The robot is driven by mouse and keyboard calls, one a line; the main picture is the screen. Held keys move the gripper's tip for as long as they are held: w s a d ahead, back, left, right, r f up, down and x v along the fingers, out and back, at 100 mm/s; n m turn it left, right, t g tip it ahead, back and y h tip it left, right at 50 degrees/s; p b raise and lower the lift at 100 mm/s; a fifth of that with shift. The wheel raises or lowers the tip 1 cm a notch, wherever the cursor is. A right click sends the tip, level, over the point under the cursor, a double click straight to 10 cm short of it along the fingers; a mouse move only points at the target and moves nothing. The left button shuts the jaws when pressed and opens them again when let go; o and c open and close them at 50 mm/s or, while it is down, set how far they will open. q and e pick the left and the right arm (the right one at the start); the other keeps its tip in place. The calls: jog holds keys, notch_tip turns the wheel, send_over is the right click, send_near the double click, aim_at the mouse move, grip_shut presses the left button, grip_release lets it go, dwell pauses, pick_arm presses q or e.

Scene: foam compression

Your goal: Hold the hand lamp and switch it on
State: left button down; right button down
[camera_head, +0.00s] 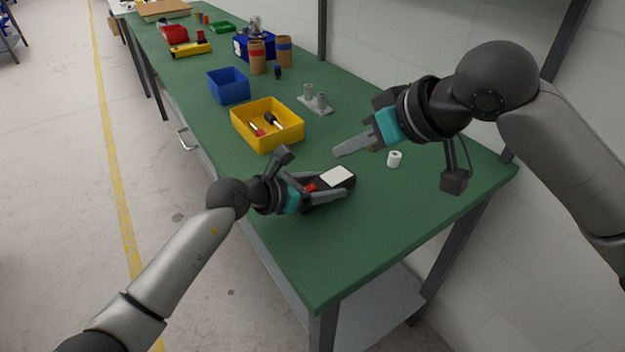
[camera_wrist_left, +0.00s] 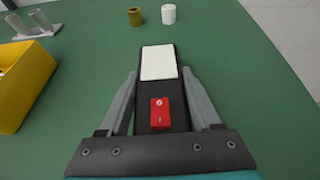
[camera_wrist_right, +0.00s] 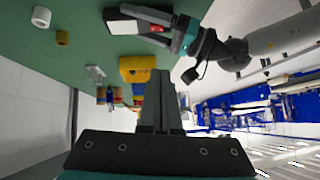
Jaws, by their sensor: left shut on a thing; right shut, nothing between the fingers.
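The hand lamp (camera_head: 338,177) is a flat black body with a white panel and a red switch. It is over the front part of the green bench. My left gripper (camera_head: 325,192) is shut on it, with one finger along each side. In the left wrist view the red switch (camera_wrist_left: 160,109) lies between the fingers and the white panel (camera_wrist_left: 158,62) points away from me; the panel looks plain white, and I cannot tell whether it is lit. The lamp also shows in the right wrist view (camera_wrist_right: 124,27). My right gripper (camera_head: 338,151) is shut and empty, above the bench behind the lamp.
A yellow bin (camera_head: 267,124) with tools stands left of my right gripper. A blue bin (camera_head: 229,86) and a grey holder (camera_head: 315,102) are behind it. A small white cylinder (camera_head: 394,159) stands right of the lamp. The bench's (camera_head: 400,215) front right is clear.

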dwell(0.4)
send_over(309, 184)
jog(key=s+d, duration=0.1)
jog(key=s, duration=0.1)
jog(key=f, duration=0.7)
jog(key=shift+s, duration=0.2)
notch_tip(309, 184, down, 2)
jog(key=shift+s+f, duration=0.1)
jog(key=shift+f, duration=0.15)
jog(key=shift+a+f, duration=0.1)
jog(key=shift+f, duration=0.65)
jog(key=shift+s+a+f, duration=0.1)
jog(key=shift+s+f, duration=0.05)
jog(key=shift+f, duration=0.15)
jog(key=shift+w+d, duration=0.55)
jog(key=shift+d, duration=0.15)
